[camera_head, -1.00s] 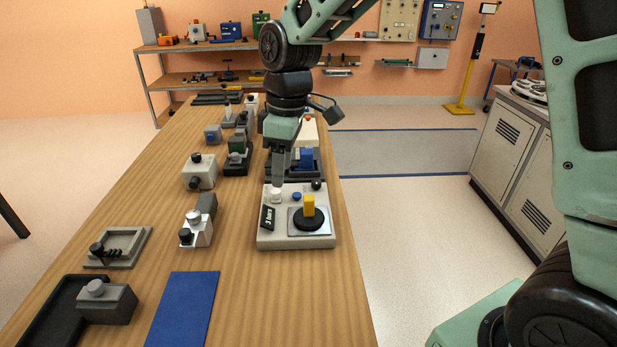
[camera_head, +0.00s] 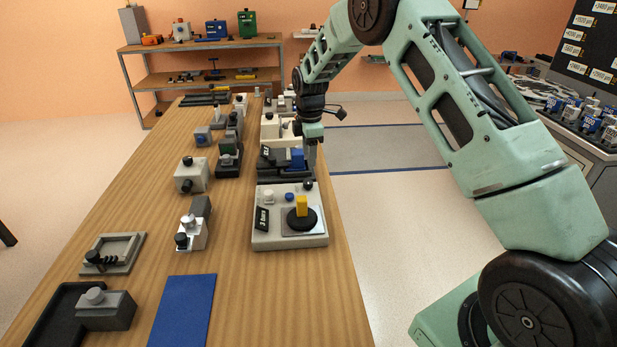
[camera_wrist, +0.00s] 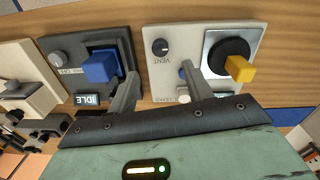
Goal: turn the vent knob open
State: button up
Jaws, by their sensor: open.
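The vent knob (camera_wrist: 160,47) is a small black round knob with the word VENT under it in the wrist view. It sits on a pale panel box (camera_wrist: 206,22), beside a black disc with a yellow handle (camera_wrist: 240,68). In the head view the knob (camera_head: 308,184) shows at the far right corner of the box (camera_head: 262,241). My gripper (camera_wrist: 159,78) is open and empty, its fingers spread to either side in the wrist view with the knob beyond them. In the head view my gripper (camera_head: 312,172) is above that corner, partly hidden by its own wrist; contact cannot be told.
A dark unit with a blue block (camera_wrist: 100,67) and an IDLE display stands close beside the pale box. Several small devices line the wooden bench (camera_head: 240,300), with a blue mat (camera_head: 182,310) at the front.

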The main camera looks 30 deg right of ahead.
aim_at(309, 181)
jog(key=f, duration=0.5)
jog(key=f+p, duration=0.1)
jog(key=f, duration=0.3)
jog(key=shift+w+f, duration=0.2)
jog(key=shift+f, duration=0.2)
jog(key=c, duration=1)
